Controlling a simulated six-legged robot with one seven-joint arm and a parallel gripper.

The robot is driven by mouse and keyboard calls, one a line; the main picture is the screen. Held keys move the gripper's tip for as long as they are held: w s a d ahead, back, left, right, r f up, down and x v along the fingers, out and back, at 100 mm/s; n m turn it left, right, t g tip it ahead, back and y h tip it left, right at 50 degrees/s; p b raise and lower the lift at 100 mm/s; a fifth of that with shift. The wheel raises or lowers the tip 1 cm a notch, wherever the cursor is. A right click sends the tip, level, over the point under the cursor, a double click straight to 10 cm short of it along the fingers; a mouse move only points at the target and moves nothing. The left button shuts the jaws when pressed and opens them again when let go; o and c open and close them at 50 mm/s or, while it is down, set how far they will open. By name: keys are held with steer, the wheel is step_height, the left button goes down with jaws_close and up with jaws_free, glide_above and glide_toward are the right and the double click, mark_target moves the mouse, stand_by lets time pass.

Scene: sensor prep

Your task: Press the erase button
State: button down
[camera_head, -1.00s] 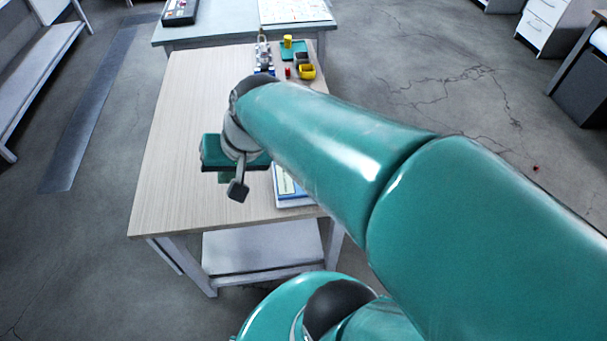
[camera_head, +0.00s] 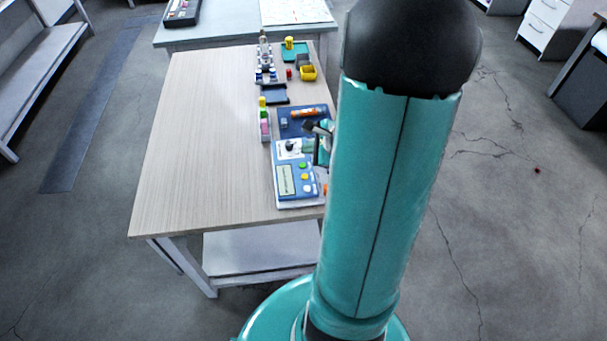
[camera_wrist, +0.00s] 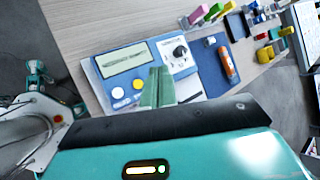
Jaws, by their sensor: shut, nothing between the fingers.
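The blue and white device (camera_head: 283,203) lies near the front right of the wooden table. It has a screen (camera_head: 286,180), a dark knob (camera_head: 291,146), and small green, yellow and white buttons; their labels are too small to read, so I cannot tell which is erase. In the wrist view the device (camera_wrist: 103,73) shows its screen (camera_wrist: 124,62), a yellow button (camera_wrist: 137,84) and a white button (camera_wrist: 117,92). My gripper (camera_wrist: 160,70) is shut and empty, its green fingers over the device beside the yellow button. They hide part of its face; contact cannot be told.
Behind the device lie a dark blue tray (camera_head: 287,127) with an orange cylinder (camera_head: 305,112), and coloured blocks (camera_head: 264,122) at its left. A yellow bin (camera_head: 308,73) stands farther back. The table's left half (camera_head: 200,140) is clear.

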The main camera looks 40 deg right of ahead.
steer(key=shift+f, duration=0.1)
glide_above(299, 174)
steer(key=s, duration=0.3)
steer(key=shift+s+d+f, duration=0.1)
steer(key=shift+d+f, duration=0.05)
steer(key=shift+f, duration=2)
steer(key=shift+s+d+f, duration=0.1)
steer(key=shift+d+f, duration=0.05)
steer(key=shift+f, duration=1.95)
steer(key=shift+f, duration=0.15)
steer(key=shift+f, duration=0.3)
steer(key=shift+f, duration=0.4)
steer(key=shift+r, duration=0.85)
steer(key=shift+r, duration=2.5)
